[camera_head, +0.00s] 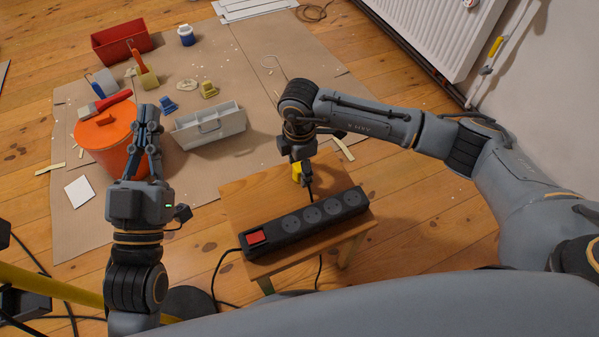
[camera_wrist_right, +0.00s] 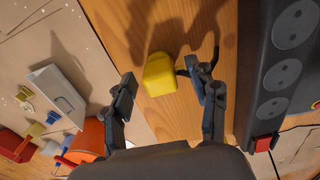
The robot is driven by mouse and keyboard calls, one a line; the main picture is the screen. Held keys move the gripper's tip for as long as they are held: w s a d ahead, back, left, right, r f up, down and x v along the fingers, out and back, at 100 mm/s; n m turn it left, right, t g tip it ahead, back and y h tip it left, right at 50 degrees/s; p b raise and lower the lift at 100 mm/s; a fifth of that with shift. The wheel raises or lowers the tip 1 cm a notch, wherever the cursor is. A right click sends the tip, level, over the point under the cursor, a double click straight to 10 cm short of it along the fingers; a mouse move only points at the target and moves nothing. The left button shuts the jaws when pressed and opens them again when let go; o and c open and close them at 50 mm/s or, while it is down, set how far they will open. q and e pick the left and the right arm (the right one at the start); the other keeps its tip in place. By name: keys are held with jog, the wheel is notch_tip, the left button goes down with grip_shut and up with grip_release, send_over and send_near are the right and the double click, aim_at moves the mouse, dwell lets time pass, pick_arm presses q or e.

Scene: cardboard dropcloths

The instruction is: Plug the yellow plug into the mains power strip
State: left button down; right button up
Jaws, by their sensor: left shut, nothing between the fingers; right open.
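The yellow plug (camera_head: 296,172) rests on the small wooden stool (camera_head: 262,195), behind the power strip; its pins cannot be made out. The black power strip (camera_head: 305,217) lies across the stool, with several round sockets facing up and a red switch (camera_head: 256,238) at its left end. My right gripper (camera_head: 303,178) points down at the plug and partly hides it. In the right wrist view, its open fingers stand on either side of the yellow plug (camera_wrist_right: 160,75), which is not gripped. My left gripper (camera_head: 149,112) is shut and empty, by the orange bucket.
The orange bucket (camera_head: 104,140) has a red-handled brush on top. A grey toolbox (camera_head: 208,128), sponges and a red tray (camera_head: 120,42) are on the cardboard. A radiator (camera_head: 430,30) lines the right wall. A black cable runs from the strip's left end.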

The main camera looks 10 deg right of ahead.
jog(key=shift+f, duration=0.15)
jog(key=c, duration=1.1)
jog(key=shift+c, duration=0.3)
